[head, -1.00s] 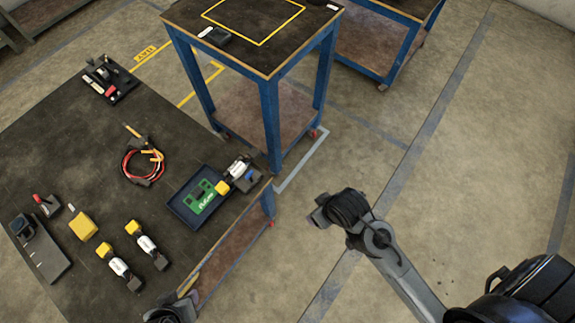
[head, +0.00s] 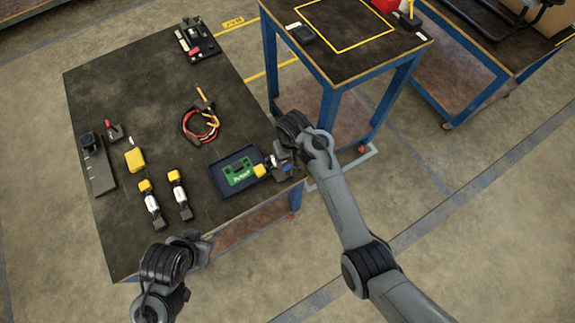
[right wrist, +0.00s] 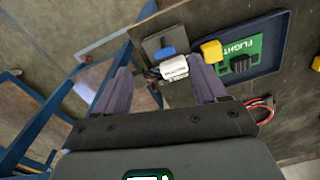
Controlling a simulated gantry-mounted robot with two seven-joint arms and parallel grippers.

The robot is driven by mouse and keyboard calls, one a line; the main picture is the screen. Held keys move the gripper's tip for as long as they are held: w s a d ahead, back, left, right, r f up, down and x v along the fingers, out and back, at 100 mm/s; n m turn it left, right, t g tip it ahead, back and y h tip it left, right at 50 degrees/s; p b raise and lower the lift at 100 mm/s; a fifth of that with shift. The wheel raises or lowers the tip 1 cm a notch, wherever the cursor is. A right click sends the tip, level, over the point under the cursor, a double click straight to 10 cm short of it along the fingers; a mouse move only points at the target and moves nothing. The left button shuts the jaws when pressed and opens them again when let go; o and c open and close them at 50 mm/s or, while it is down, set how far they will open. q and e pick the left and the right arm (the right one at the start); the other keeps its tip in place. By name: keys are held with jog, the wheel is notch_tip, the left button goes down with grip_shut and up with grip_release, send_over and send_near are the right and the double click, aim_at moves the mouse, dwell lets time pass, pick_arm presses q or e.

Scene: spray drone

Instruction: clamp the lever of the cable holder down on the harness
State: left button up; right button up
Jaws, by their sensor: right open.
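The harness (head: 200,125), a loop of red, black and yellow cables, lies on the dark table; part of it shows in the right wrist view (right wrist: 264,105). A small black fixture with a red lever (head: 115,132) stands at the table's left. A black board with red and white parts (head: 196,42) lies at the far edge. I cannot tell which is the cable holder.
A dark blue tray (head: 216,177) holds a green board. Two white cylinders with yellow caps (head: 152,205) (head: 178,195), a yellow block (head: 135,160) and a black stand (head: 98,170) lie leftward. A blue-framed trolley (head: 345,75) stands behind.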

aim_at(287, 167)
jog(key=shift+w+a+r, duration=0.25)
jog(key=shift+a+r, duration=0.1)
jog(key=shift+w+a, duration=0.1)
jog(key=shift+f, duration=0.4)
notch_tip(287, 167, down, 8)
jog(key=b, duration=0.3)
jog(key=shift+f, duration=0.25)
jog(key=shift+f+b, duration=0.45)
jog(key=shift+f, duration=0.15)
